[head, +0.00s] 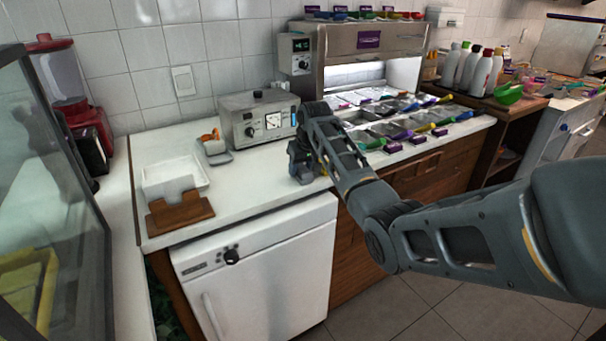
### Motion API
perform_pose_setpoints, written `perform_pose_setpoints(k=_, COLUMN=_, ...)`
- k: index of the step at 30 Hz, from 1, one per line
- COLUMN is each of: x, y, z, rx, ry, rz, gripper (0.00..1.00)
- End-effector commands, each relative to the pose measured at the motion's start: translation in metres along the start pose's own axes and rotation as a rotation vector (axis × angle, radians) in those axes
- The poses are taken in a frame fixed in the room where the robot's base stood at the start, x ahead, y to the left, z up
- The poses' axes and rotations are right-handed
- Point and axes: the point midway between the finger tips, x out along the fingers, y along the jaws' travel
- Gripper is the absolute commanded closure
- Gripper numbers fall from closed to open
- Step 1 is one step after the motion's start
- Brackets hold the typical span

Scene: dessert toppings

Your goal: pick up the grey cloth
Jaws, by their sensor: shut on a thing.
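My gripper (302,172) points down at the counter's front edge, just in front of a grey metal appliance with a dial. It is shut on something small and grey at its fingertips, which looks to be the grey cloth. The cloth's outline is mostly hidden by the gripper and too small to make out. I cannot tell whether it touches the counter. No other grey cloth shows clearly in the head view.
The appliance (258,117) stands close behind my gripper. A white tray (174,179) and a brown holder (180,214) are at the left. Topping bins (395,130) with coloured handles lie to the right. The counter (245,185) left of my gripper is clear.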

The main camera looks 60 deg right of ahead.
Motion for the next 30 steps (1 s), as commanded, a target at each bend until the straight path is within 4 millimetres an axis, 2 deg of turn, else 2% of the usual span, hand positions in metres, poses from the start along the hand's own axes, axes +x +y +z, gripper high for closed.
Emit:
perform_pose_setpoints(k=8, x=-0.007, y=0.0, z=-0.004, rx=-0.001, ry=0.003, rz=0.0, gripper=0.81)
perform_pose_setpoints(k=14, x=-0.04, y=-0.001, z=-0.018, rx=-0.002, ry=0.007, rz=0.0, gripper=0.81)
perform_pose_setpoints(k=21, x=-0.074, y=0.055, z=-0.013, rx=0.004, ry=0.004, rz=0.001, gripper=0.81)
perform_pose_setpoints(k=30, x=-0.106, y=0.101, z=-0.011, rx=0.001, ry=0.002, rz=0.001, gripper=0.81)
